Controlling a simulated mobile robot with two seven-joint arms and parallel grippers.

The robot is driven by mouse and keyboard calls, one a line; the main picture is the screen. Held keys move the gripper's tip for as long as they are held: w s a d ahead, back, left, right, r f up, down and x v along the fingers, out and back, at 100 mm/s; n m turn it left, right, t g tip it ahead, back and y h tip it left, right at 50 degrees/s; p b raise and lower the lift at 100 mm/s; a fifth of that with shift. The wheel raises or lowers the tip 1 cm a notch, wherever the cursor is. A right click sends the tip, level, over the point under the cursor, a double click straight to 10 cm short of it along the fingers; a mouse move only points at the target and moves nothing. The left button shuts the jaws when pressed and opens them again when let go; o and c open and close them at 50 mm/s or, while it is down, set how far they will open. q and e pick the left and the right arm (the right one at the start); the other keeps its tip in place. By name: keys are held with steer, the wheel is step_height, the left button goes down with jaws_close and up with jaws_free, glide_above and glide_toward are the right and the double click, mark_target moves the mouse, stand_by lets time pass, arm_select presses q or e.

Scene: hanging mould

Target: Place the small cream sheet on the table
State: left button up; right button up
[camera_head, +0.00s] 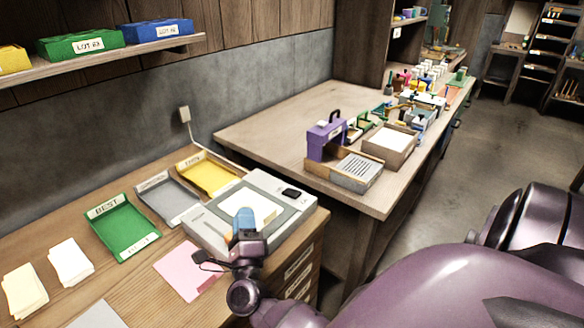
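A cream sheet (262,207) lies on the plate of a light grey scale-like device (206,234) on the near table (140,270). My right gripper (243,218), with blue fingertips, is over the front part of this device, and its tips overlap the sheet in the picture. I cannot tell whether the tips touch the sheet, or whether they are open or shut. A stack of cream sheets (24,291) lies at the table's left. My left gripper is not in view.
Green (128,232), grey (168,201) and yellow (208,176) trays stand along the back. White sheets (70,264), a pink sheet (183,272) and a grey sheet (97,316) lie in front. A second table (255,131) holds a purple device (321,142) and boxes.

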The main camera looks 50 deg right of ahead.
steer(key=s+a+f+n+g+y, duration=0.1)
steer(key=s+f+n+g+y, duration=0.2)
steer(key=s+f+n+y, duration=0.4)
steer(key=s+a+f+n+g+y, duration=0.2)
steer(key=s+f+n+y, duration=0.5)
steer(key=n, duration=1.6)
steer(key=s+f+g, duration=0.1)
steer(key=s+f, duration=0.3)
steer(key=f, duration=0.2)
steer(key=shift+s+n+g, duration=0.2)
steer(key=shift+n+g, duration=0.2)
steer(key=shift+a, duration=0.1)
